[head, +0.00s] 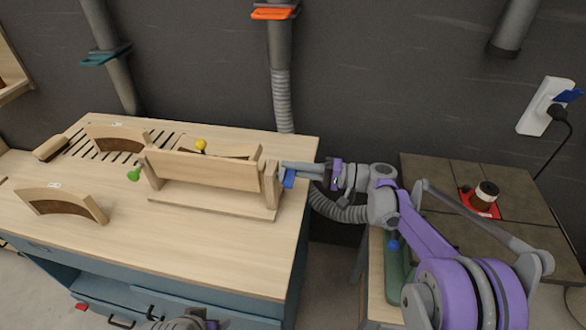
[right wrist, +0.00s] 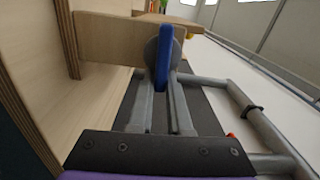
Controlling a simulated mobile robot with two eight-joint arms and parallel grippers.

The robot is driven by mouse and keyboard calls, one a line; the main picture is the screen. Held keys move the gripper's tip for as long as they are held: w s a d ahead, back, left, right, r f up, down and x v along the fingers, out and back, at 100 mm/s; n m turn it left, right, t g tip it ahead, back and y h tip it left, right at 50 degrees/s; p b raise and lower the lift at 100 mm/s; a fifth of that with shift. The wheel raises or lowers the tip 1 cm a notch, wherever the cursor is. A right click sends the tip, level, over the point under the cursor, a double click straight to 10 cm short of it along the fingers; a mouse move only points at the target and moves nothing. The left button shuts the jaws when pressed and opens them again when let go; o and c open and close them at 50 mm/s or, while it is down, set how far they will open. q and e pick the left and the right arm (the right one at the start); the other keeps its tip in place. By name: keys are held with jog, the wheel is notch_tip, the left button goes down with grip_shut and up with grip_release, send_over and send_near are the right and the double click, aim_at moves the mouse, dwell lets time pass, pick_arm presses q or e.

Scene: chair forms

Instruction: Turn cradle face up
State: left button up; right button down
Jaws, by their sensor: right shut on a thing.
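The wooden cradle (head: 205,171) sits on the workbench, a long pale board held between two end posts on a flat base. A green knob (head: 134,174) is at its left end. A blue handle (head: 289,178) is at its right end, and it also shows in the right wrist view (right wrist: 163,58). My right gripper (head: 296,172) reaches in from the right and is shut on the blue handle. Only a small part of my left arm shows at the bottom edge; its jaws cannot be made out. Which face of the board is up is unclear.
The workbench (head: 190,248) holds curved wooden pieces, one at the front left (head: 62,205) and one at the back left (head: 117,138). A yellow knob (head: 200,144) shows behind the board. A side table (head: 530,208) at right carries a jar (head: 484,195) on a red pad.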

jog(key=shift+s+a+f+m, duration=0.1)
jog(key=shift+s+f+m, duration=0.1)
jog(key=shift+f+m, duration=0.15)
dwell(0.5)
jog(key=c, duration=0.9)
grip_release()
jog(key=shift+o, duration=0.2)
jog(key=shift+s+r, duration=0.1)
jog(key=shift+r, duration=0.15)
jog(key=v, duration=1)
jog(key=shift+d+b, duration=0.4)
